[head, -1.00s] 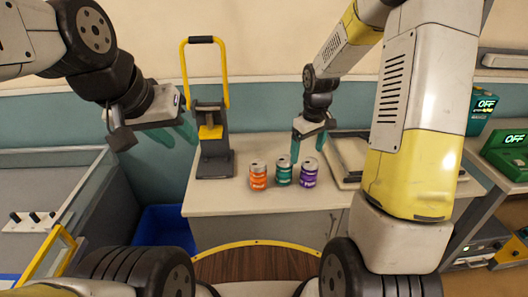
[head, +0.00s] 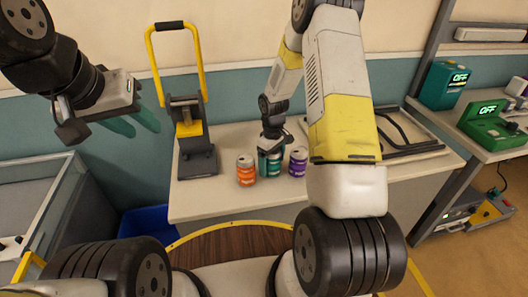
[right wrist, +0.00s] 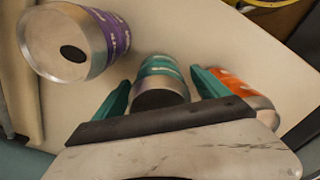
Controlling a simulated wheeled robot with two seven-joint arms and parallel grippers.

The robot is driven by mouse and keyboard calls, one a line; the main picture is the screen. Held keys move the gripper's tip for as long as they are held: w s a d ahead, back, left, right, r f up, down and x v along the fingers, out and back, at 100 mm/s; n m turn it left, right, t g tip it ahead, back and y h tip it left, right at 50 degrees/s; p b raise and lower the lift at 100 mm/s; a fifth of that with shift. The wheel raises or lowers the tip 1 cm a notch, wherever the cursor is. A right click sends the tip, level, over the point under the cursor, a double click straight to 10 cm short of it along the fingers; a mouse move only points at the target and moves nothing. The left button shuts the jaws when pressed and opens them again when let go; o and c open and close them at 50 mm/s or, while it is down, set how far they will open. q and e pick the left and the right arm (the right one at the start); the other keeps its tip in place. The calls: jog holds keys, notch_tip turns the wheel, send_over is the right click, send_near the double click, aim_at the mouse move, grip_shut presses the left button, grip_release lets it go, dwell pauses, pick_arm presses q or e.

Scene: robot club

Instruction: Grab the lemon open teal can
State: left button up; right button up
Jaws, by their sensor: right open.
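The teal can (head: 264,172) stands upright on the counter between an orange can (head: 246,171) and a purple can (head: 298,163). My right gripper (head: 270,158) is down at the teal can and partly hides it. In the right wrist view the teal can (right wrist: 162,76) sits between the two open teal fingers of my right gripper (right wrist: 160,92), with small gaps beside it. Its label text is not readable. My left gripper (head: 134,121) is open and empty, held in the air at the left.
In the right wrist view the purple can (right wrist: 78,38) is left of the fingers, and the orange can (right wrist: 246,92) is close behind the right finger. A yellow-handled press (head: 190,120) stands left on the counter (head: 220,205). A dark frame (head: 400,133) lies at right.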

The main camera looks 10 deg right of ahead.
jog(key=shift+f, duration=0.85)
jog(key=c, duration=1.4)
jog(key=shift+r, duration=0.15)
